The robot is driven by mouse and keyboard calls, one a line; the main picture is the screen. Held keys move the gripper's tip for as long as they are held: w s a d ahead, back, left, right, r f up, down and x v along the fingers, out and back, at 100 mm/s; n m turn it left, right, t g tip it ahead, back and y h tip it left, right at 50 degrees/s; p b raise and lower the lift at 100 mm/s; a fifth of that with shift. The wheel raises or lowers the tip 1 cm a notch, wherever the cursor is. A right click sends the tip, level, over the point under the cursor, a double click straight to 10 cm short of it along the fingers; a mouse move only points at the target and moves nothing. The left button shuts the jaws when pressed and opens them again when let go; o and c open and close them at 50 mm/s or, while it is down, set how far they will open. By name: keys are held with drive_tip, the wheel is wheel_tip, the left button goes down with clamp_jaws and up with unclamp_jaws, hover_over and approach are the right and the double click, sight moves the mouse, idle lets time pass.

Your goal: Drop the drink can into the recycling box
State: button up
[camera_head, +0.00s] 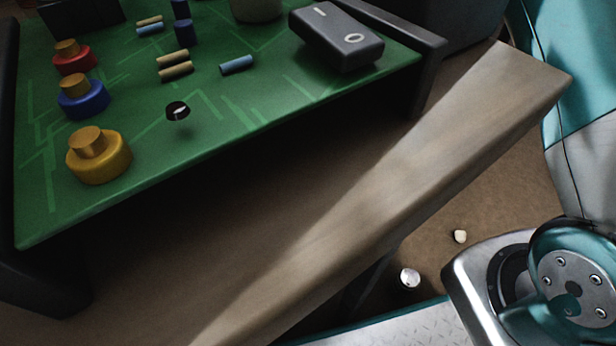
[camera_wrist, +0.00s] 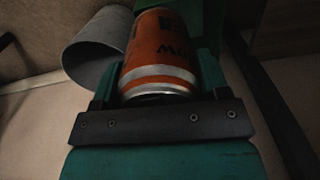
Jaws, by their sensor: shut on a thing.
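The drink can (camera_wrist: 162,50) is orange with dark lettering and a silver band and rim at its near end. My gripper (camera_wrist: 158,72) is shut on the can, with a green finger on each side of it in the wrist view. The gripper and can do not show in the head view. I cannot make out the recycling box in either view.
A grey hollow cylinder (camera_wrist: 92,55) is left of the can. The head view shows a green circuit-board table (camera_head: 225,105) with knobs (camera_head: 98,155) and a dark box (camera_head: 337,38). A wooden beam (camera_head: 400,190) crosses in front. Two small pale objects (camera_head: 410,277) lie beyond it.

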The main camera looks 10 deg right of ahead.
drive_tip(key=w+a+f+n+b, duration=0.3)
drive_tip(key=w+f, duration=0.3)
drive_tip(key=f, duration=0.2)
drive_tip(key=w+a+f+n+b, duration=0.3)
drive_tip(key=w+a+f+b, duration=0.1)
drive_tip(key=w+f+b, duration=0.1)
wheel_tip(320, 180, down, 3)
drive_tip(key=shift+w+r+n, duration=0.15)
drive_tip(key=shift+w+n, duration=0.15)
drive_tip(key=shift+w, duration=0.35)
drive_tip(key=o, duration=1)
drive_tip(key=shift+b, duration=0.35)
wheel_tip(320, 180, up, 18)
drive_tip(key=p, duration=0.8)
